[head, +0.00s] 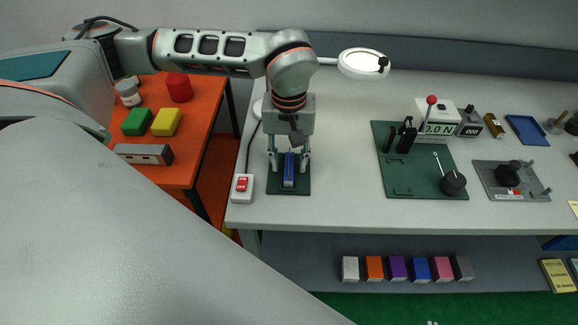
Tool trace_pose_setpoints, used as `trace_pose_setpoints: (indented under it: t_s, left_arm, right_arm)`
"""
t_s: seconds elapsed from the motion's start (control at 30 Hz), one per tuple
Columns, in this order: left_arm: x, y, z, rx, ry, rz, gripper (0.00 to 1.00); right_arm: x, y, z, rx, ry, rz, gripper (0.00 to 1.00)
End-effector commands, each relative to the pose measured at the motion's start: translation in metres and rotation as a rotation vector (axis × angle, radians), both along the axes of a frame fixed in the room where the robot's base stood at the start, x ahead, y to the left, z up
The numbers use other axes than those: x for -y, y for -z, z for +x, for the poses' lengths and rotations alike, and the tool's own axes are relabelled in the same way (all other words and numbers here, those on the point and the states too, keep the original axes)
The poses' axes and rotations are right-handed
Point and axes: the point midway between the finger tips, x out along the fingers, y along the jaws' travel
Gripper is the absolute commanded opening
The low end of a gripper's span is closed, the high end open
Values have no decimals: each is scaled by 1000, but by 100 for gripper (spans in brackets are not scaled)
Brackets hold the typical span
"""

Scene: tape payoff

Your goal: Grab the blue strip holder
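The blue strip holder (289,172) is a narrow blue block, standing on a small dark green mat (289,190) near the front left of the grey bench. My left gripper (289,164) points down over it. Its two fingers are spread to the left and right of the holder, with a gap visible on each side, so it is open. The gripper's body hides the back of the holder. My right gripper is not in view.
A white switch box with a red button (242,184) sits just left of the mat. A lamp (363,63) stands behind. A larger green mat (420,165) with fixtures lies to the right; bare bench lies between. An orange table (185,135) stands left.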

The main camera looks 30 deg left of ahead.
Motion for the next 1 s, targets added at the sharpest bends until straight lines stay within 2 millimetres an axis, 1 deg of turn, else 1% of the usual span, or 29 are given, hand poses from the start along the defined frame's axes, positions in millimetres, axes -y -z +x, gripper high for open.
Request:
trace_pose_setpoints:
  t_s: [0.13,0.17,0.2,0.27,0.3,0.63,0.77,0.87,0.97,1.0]
  left_arm:
    - [0,0,0,0,0,0,35]
    - [0,0,0,0,0,0,32]
    - [0,0,0,0,0,0,22]
    - [0,0,0,0,0,0,6]
    - [0,0,0,0,0,0,0]
    - [0,-1,0,1,0,0,0]
    - [0,-6,1,3,0,-1,0]
    - [0,-15,1,4,-1,0,0]
    - [0,-31,2,6,-1,-1,0]
    - [0,-40,2,7,-2,0,0]
  right_arm:
    - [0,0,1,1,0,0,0]
    - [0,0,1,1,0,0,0]
    - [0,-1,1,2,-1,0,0]
    - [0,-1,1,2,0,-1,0]
    - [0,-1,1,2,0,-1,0]
    - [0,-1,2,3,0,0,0]
    - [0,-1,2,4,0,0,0]
    - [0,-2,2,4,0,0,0]
    - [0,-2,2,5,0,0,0]
    - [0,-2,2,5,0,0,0]
